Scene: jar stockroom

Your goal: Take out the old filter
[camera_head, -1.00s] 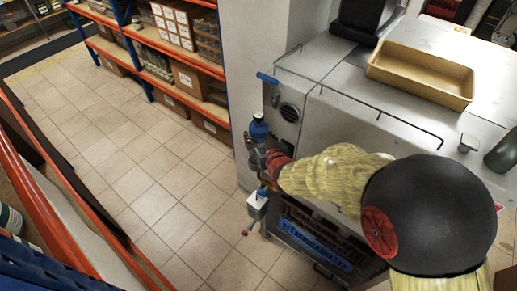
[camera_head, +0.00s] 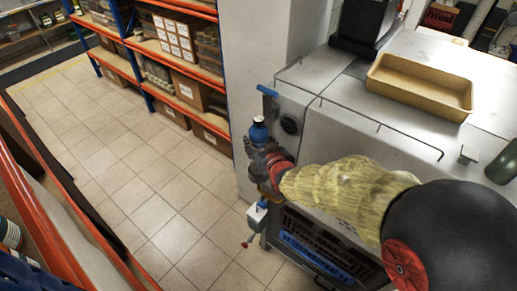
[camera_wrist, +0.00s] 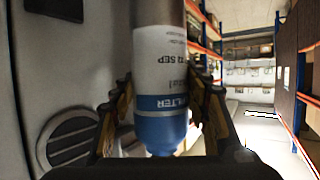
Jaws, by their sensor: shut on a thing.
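The old filter is a cylinder with a blue end (camera_head: 258,130), held upright beside the side wall of the grey machine (camera_head: 300,100). In the wrist view the filter (camera_wrist: 162,60) shows a white label with printed text, a blue band and a blue end, and stands between the fingers. My gripper (camera_head: 264,162) is shut on it; both fingers flank its body in the wrist view (camera_wrist: 163,108). The filter's other end is cut off by the wrist view's edge and hidden by my gripper in the head view.
A round vent (camera_head: 289,125) is close by on the machine. A tan tray (camera_head: 420,88) sits on top. Shelving stands behind; the tiled floor (camera_head: 140,200) at left is clear.

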